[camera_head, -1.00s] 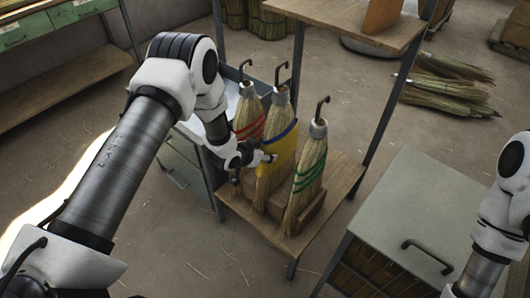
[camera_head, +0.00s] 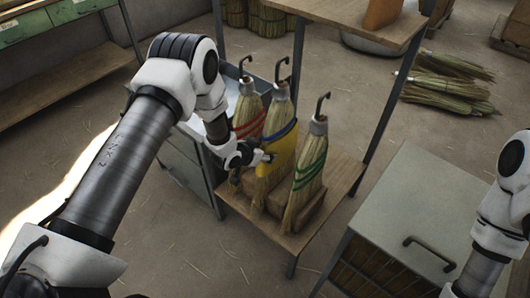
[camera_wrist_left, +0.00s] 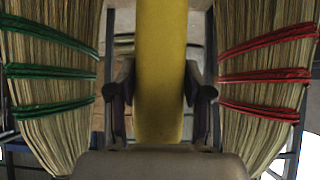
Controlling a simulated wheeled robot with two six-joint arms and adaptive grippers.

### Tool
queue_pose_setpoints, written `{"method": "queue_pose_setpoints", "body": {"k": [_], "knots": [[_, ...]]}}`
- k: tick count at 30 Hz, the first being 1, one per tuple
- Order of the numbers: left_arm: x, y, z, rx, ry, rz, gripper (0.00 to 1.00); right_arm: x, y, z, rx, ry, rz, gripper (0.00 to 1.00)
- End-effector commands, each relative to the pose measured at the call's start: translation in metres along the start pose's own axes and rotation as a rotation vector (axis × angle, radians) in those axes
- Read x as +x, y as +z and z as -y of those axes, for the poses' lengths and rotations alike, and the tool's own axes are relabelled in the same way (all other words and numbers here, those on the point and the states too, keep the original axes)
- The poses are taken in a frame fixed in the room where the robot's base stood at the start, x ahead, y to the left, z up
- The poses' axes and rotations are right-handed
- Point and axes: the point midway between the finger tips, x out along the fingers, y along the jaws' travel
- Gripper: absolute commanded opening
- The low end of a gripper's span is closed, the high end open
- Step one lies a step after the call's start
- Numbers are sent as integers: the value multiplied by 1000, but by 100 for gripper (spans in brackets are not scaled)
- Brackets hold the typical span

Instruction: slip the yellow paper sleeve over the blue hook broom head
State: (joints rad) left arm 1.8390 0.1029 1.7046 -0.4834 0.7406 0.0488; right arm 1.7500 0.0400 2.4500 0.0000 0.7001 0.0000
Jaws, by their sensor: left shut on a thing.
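The blue hook broom (camera_head: 280,100) stands hook up between two others on a low wooden stand. A blue band shows below its collar. The yellow paper sleeve (camera_head: 284,155) is at the head of this broom, below the collar, and covers part of its bristles; I cannot tell whether it goes all the way round. My left gripper (camera_head: 268,157) is shut on the sleeve from the left side. In the left wrist view the yellow sleeve (camera_wrist_left: 160,70) rises between the two fingers. The sleeve's far side is hidden. My right gripper is out of view; only part of that arm shows.
A red-banded broom (camera_head: 248,115) stands close on the left and a green-banded broom (camera_head: 310,165) close on the right. The stand (camera_head: 343,175) has upright posts and an upper shelf (camera_head: 350,22). A grey cabinet (camera_head: 420,200) stands at the right.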

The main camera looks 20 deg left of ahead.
Motion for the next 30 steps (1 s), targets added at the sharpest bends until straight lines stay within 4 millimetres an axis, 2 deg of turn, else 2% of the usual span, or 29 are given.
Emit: {"method": "queue_pose_setpoints", "body": {"k": [11, 12, 14, 15, 25, 30], "knots": [[2, 2, 0, 0, 0, 0, 30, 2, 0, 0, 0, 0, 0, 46], [2, 2, 0, 0, 0, 0, 54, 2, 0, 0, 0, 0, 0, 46], [2, 2, 0, 0, 0, 0, 75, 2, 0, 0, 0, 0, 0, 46], [2, 2, 0, 0, 0, 0, 79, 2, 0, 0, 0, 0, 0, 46], [0, 2, 0, -1, 0, 1, 79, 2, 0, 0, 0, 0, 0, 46], [-26, 2, 1, -4, -1, 1, 79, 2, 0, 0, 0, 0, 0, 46]]}}
